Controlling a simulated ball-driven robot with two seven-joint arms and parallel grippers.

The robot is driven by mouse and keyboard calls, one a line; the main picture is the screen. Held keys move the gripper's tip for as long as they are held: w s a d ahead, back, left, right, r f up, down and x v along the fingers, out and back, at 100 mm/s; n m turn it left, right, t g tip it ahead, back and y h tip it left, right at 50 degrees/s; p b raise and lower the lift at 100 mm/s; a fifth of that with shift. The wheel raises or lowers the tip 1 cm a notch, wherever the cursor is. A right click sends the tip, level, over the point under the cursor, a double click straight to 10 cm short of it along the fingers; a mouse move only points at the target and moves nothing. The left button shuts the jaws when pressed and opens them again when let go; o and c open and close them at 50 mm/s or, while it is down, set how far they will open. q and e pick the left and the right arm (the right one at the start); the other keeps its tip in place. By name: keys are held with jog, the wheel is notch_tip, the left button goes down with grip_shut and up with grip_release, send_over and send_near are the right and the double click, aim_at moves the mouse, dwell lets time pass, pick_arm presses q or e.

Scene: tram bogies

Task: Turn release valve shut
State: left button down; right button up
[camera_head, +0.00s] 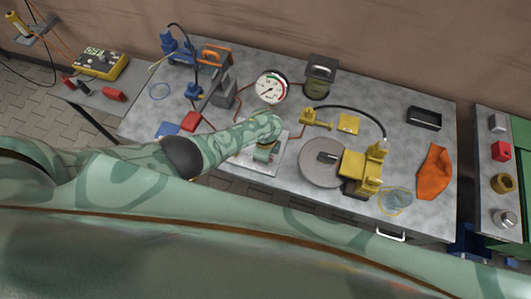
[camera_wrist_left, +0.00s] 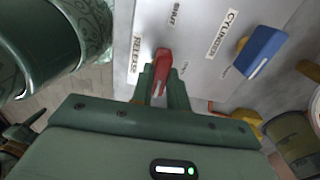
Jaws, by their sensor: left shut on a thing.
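The release valve's red handle (camera_wrist_left: 162,60) shows in the left wrist view on a pale panel (camera_wrist_left: 205,15), beside the label RELEASE. A label reading SHUT lies beyond its far end, and a smaller label is to its right. My left gripper (camera_wrist_left: 160,84) is shut on the red handle, one finger on each side. In the head view my left arm reaches over the panel (camera_head: 242,162) with the left gripper (camera_head: 264,152) low over it; the handle is hidden there. My right gripper is not in view.
A blue handle (camera_wrist_left: 262,50) marked CYLINDER is right of the red one. On the grey bench (camera_head: 425,155) stand a round gauge (camera_head: 270,87), a yellow device (camera_head: 362,168) by a grey disc (camera_head: 318,170), and an orange cloth (camera_head: 434,172).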

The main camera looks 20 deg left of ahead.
pick_arm(q)
jog(key=shift+s+m, duration=0.1)
jog(key=shift+m, duration=0.2)
jog(key=shift+f, duration=0.1)
jog(key=c, duration=1.4)
grip_release()
jog(key=shift+o, duration=0.2)
notch_tip(320, 180, up, 16)
jog(key=p, duration=0.9)
jog(key=shift+r+p, duration=0.2)
jog(key=shift+p, duration=0.15)
